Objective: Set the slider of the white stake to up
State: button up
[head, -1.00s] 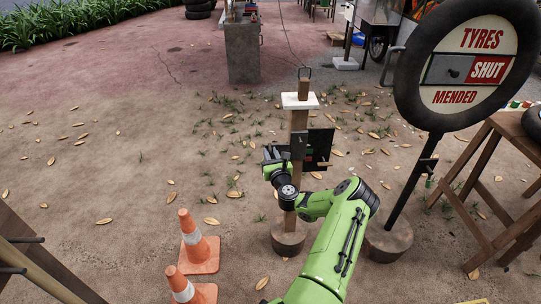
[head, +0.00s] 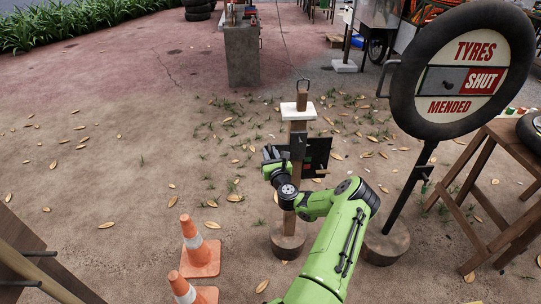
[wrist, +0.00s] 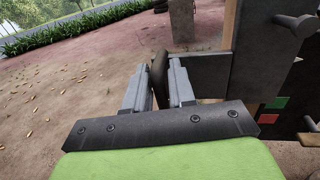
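The white stake is a wooden post with a white cap (head: 297,112) and a loop on top, standing upright in a round wooden base (head: 288,241). Its slider (head: 298,146) is a dark block on the post, in front of a black panel (head: 318,158). In the wrist view the slider's grey arm (wrist: 203,75) reaches left from the post (wrist: 231,22) to a dark upright handle (wrist: 160,72). My gripper (head: 270,152), at the post's left, has its fingers (wrist: 160,82) closed on both sides of that handle.
A green patch (wrist: 281,102) and a red patch (wrist: 268,118) show on the panel. A round tyre sign (head: 462,105) on a pole stands right of the stake. Two traffic cones (head: 196,252) stand at the lower left.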

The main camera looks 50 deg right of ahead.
jog(key=shift+o, duration=0.7)
jog(key=shift+w+a+r, duration=0.1)
jog(key=shift+r, duration=0.2)
jog(key=shift+f, duration=0.1)
jog(key=shift+f, duration=0.1)
jog(key=v, duration=1.5)
jog(key=shift+s+a+p, duration=0.25)
jog(key=shift+s+p, duration=0.05)
jog(key=shift+p, duration=0.15)
